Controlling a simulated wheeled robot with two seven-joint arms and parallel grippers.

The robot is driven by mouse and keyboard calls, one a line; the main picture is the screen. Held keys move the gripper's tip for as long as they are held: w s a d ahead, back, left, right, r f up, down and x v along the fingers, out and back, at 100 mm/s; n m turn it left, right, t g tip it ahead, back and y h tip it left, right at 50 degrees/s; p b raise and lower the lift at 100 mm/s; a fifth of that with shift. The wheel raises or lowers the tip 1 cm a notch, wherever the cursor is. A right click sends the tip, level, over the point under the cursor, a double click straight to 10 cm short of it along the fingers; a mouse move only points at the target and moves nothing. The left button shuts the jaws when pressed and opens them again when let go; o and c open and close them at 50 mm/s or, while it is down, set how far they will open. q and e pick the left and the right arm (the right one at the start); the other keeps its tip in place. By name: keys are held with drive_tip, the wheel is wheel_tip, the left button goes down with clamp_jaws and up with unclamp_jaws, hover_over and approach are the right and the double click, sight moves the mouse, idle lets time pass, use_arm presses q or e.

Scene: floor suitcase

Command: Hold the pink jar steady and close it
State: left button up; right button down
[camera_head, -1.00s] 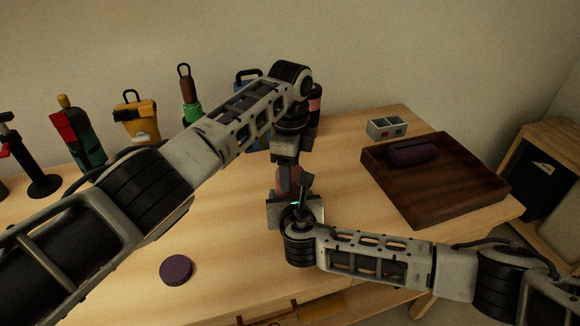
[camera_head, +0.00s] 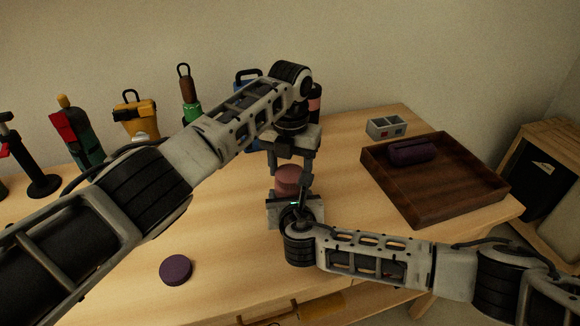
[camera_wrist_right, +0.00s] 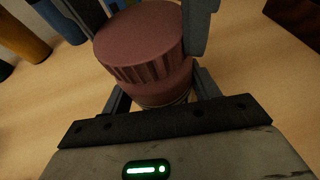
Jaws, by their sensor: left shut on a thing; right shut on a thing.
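The pink jar (camera_head: 288,186) stands upright near the middle of the table between my two grippers. In the right wrist view its ribbed pink lid (camera_wrist_right: 140,42) sits on top of the jar body (camera_wrist_right: 165,88). My left gripper (camera_head: 289,172) points down from above and is shut on the lid, one finger on each side. My right gripper (camera_head: 292,205) comes in low from the front and is shut on the jar body. The lower part of the jar is hidden by my right gripper.
A purple disc (camera_head: 176,270) lies at the front left. A dark wooden tray (camera_head: 440,198) with a purple roll (camera_head: 411,150) is on the right, a small grey divided box (camera_head: 386,127) behind it. Several tools and bottles line the back left.

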use_arm(q)
drive_tip(key=o, duration=0.9)
drive_tip(key=shift+o, duration=0.2)
drive_tip(key=shift+r, duration=2.3)
drive_tip(key=shift+c, duration=0.4)
